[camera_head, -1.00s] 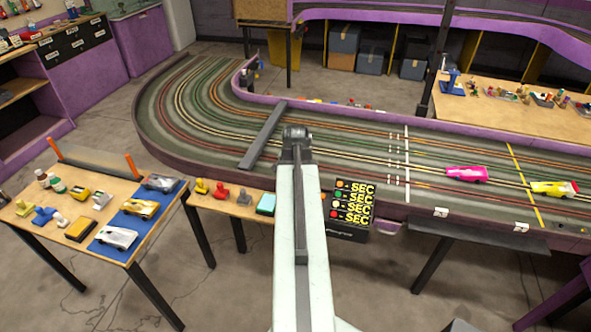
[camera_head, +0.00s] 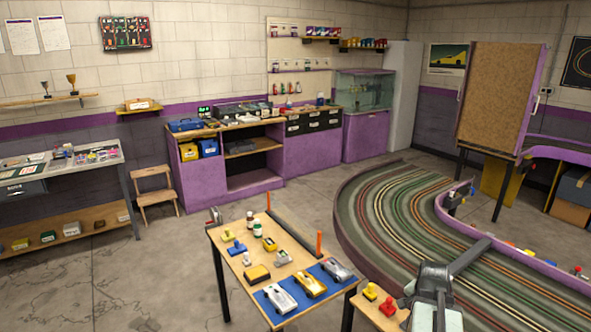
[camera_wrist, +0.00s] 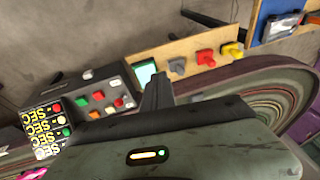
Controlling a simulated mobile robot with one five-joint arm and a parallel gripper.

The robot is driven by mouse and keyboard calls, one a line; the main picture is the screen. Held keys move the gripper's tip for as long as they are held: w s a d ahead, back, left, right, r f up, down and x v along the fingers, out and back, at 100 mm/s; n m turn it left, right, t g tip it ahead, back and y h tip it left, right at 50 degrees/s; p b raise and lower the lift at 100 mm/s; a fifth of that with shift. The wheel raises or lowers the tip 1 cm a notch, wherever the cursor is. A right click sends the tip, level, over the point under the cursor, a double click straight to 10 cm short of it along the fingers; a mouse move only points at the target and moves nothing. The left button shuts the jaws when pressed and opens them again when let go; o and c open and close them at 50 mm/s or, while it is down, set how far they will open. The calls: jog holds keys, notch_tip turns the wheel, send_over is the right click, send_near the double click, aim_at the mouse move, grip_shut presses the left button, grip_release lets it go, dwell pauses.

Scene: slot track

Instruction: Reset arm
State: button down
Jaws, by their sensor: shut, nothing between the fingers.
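My gripper (camera_wrist: 157,92) shows in the wrist view as dark fingers held together, with nothing between them. Its grey housing fills the lower middle of that view. Beyond the fingers are a wooden shelf (camera_wrist: 190,48) with a cyan pad (camera_wrist: 144,73) and a box with coloured buttons (camera_wrist: 104,92). The fingers appear apart from these, though the depth is hard to judge.
A small table (camera_head: 235,275) with model cars stands left of my arm. A purple workbench (camera_head: 250,175) and a wooden step stool (camera_head: 155,195) are farther back. Floor at left is clear.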

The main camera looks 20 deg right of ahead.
jog(key=w+a+n+y, duration=0.1)
jog(key=w+a+n, duration=0.35)
jog(key=a, duration=0.95)
jog(key=w+a+n+y, duration=0.1)
jog(key=w+a+n, duration=0.3)
jog(key=a, duration=1)
jog(key=s+a+f+n+g, duration=0.1)
jog(key=s+a+n+g, duration=0.1)
jog(key=a+n, duration=0.4)
jog(key=s+a, duration=0.1)
jog(key=a, duration=0.3)
jog(key=shift+s+g, duration=0.15)
jog(key=shift+g, duration=0.15)
